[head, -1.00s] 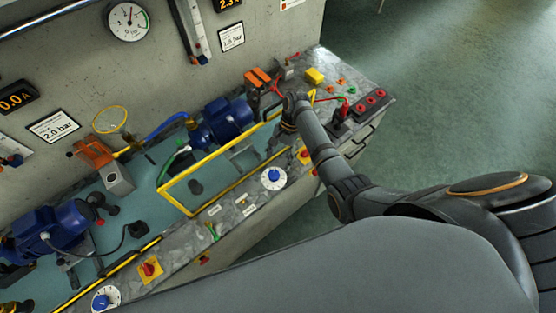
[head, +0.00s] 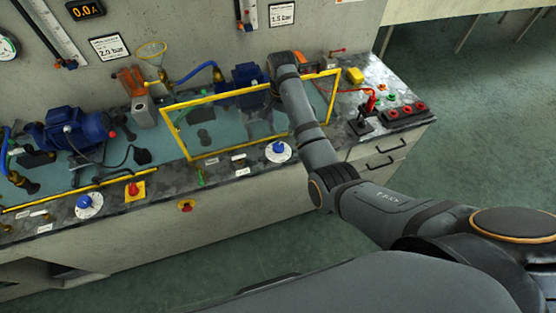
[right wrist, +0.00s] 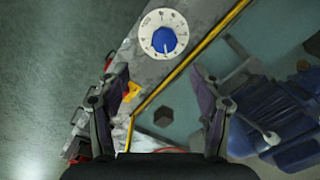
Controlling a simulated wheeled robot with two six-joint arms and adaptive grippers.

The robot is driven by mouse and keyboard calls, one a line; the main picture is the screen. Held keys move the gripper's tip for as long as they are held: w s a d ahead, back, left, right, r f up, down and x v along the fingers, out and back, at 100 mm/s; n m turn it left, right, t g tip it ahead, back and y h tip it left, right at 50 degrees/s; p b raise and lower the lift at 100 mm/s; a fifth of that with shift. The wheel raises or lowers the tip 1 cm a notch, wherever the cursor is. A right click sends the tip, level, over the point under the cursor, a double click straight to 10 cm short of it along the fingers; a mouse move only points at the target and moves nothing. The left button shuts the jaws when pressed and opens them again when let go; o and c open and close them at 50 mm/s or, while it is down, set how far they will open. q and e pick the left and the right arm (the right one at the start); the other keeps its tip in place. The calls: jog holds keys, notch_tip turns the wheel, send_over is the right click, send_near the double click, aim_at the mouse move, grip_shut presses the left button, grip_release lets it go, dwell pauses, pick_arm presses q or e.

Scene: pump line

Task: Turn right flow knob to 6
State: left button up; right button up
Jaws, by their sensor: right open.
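The right flow knob (head: 278,150) is a blue knob on a round white dial, on the bench's front strip. In the right wrist view, the knob (right wrist: 164,40) lies beyond the fingertips, slightly above the middle of the gap. Its dial has printed marks, but I cannot read the setting. My right gripper (right wrist: 160,80) is open, with its two dark fingers wide apart and nothing between them. It is apart from the knob. In the head view my right wrist hides that gripper, above the bench behind the knob. My left gripper is not in view.
A yellow guard frame (head: 184,144) stands behind the knob. A similar blue knob (head: 84,202) is farther left, near a red switch on a yellow plate (head: 134,190). A blue pump (head: 75,130) stands left.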

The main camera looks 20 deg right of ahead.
jog(key=p, duration=0.1)
send_over(279, 145)
notch_tip(279, 145, down, 5)
jog(key=shift+w+f, duration=0.1)
notch_tip(279, 145, down, 6)
jog(key=shift+r, duration=0.2)
jog(key=shift+c, duration=2.4)
jog(key=c, duration=0.7)
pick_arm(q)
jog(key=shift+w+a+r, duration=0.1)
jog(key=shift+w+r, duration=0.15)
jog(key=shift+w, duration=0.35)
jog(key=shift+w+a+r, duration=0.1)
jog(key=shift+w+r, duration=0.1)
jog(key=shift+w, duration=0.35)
pick_arm(e)
jog(key=shift+o, duration=0.2)
